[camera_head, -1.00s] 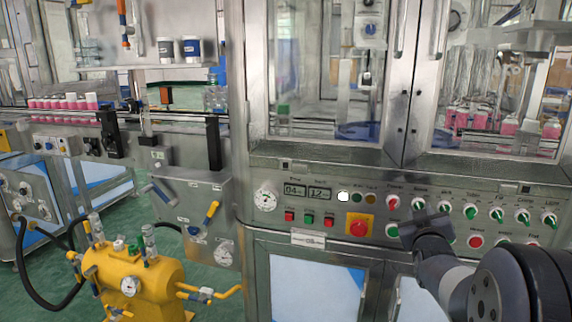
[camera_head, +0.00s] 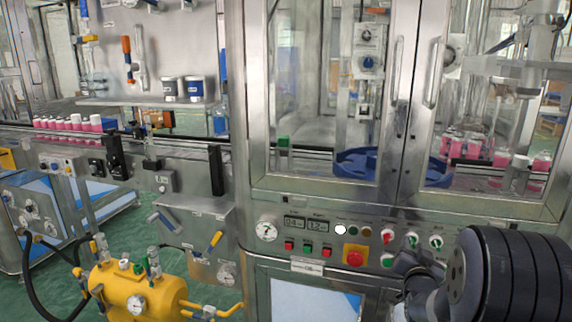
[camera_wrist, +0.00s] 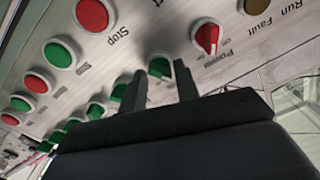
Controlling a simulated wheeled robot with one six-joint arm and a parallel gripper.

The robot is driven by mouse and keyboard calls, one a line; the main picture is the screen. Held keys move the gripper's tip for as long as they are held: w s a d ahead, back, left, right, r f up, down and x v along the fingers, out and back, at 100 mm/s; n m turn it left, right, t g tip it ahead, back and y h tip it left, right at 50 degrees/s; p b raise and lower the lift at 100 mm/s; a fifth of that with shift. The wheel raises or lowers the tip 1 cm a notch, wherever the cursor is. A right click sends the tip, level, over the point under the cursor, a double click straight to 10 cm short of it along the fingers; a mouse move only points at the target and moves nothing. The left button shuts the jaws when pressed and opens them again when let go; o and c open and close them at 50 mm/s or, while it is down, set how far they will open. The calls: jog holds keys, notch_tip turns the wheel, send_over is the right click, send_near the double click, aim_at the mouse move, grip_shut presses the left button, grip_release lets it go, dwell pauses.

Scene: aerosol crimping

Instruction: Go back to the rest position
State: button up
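My gripper (camera_wrist: 160,75) shows in the wrist view with its two dark fingers apart and nothing between them. In that view the control panel (camera_wrist: 135,45) fills the space beyond the fingertips, with a red knob (camera_wrist: 207,37) marked Power and a red Stop button (camera_wrist: 93,14). I cannot tell whether the fingers touch the panel. In the head view my gripper (camera_head: 403,264) is in front of the machine's control panel (camera_head: 275,208), low and right of the red emergency button (camera_head: 354,256). My dark arm hides the panel's right part.
Glass doors (camera_head: 315,100) with metal handles stand above the panel. A yellow tank (camera_head: 140,290) with valves stands at the lower left. A conveyor with pink bottles (camera_head: 75,122) runs at left. Green floor (camera_head: 120,235) shows between the machines.

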jog(key=m+p, duration=0.2)
jog(key=shift+r+p, duration=0.25)
jog(key=shift+p, duration=0.05)
jog(key=b+v, duration=0.1)
jog(key=v, duration=0.7)
jog(key=shift+s+f, duration=0.15)
jog(key=shift+s, duration=0.2)
jog(key=shift+a, duration=0.1)
